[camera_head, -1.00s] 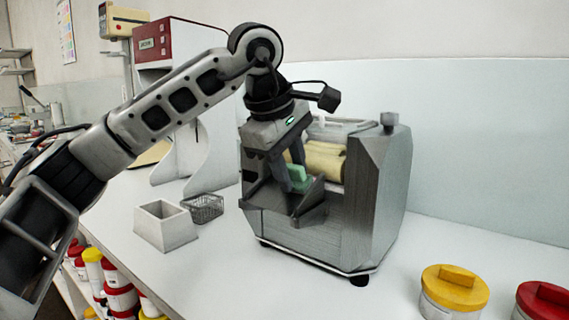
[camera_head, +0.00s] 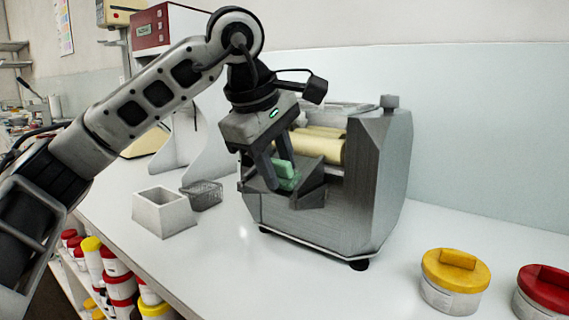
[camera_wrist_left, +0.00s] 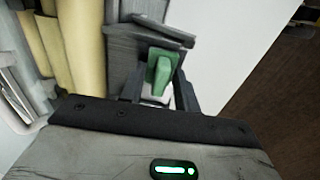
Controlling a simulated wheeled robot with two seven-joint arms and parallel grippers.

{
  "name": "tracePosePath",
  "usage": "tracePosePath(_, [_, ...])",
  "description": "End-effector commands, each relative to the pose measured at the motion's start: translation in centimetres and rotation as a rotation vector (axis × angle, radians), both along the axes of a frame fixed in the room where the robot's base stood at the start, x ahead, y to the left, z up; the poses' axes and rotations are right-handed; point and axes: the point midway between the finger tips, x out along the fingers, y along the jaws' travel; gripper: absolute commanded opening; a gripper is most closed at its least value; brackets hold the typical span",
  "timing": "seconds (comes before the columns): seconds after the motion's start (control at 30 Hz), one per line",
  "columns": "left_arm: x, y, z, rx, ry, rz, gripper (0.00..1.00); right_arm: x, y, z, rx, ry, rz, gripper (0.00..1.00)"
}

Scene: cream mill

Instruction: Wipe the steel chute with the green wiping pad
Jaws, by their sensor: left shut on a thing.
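My left gripper (camera_head: 281,176) is shut on the green wiping pad (camera_head: 285,172), pointing down at the front of the steel mill. The steel chute (camera_head: 310,196) juts out from the mill's front below the rollers, and the pad is at its inner part; I cannot tell whether they touch. In the left wrist view, the pad (camera_wrist_left: 160,70) sits between the fingers over the grey chute (camera_wrist_left: 140,45). The gripper hides part of the chute. My right gripper is not in view.
The mill (camera_head: 375,180) with cream rollers (camera_head: 318,146) stands on the white counter. A yellow-lidded tub (camera_head: 455,280) and a red-lidded tub (camera_head: 545,292) are at front right.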

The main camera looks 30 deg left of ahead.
Motion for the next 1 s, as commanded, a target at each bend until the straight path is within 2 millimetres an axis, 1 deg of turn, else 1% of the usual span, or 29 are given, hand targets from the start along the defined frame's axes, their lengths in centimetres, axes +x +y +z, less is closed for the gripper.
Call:
tracePosePath(0.03, [-0.3, 0.1, -0.3, 0.0, -0.001, 0.0, 0.14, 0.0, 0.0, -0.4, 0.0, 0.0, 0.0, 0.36])
tracePosePath(0.33, [-0.4, 0.0, -0.2, 0.0, 0.0, 0.001, 0.14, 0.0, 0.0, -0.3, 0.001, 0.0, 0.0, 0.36])
tracePosePath(0.47, [-0.4, 0.0, -0.1, 0.0, -0.001, 0.0, 0.14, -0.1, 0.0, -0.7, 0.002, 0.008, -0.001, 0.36])
tracePosePath(0.5, [-0.5, 0.0, 0.8, -0.001, -0.002, 0.0, 0.14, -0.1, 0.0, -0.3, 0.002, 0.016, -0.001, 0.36])
tracePosePath(0.53, [-0.5, 0.0, 1.2, -0.001, -0.002, 0.0, 0.14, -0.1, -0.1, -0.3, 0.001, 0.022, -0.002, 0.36])
tracePosePath(1.0, [-1.2, 0.1, 5.8, -0.001, -0.001, 0.0, 0.14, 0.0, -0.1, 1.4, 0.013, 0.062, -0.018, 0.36])
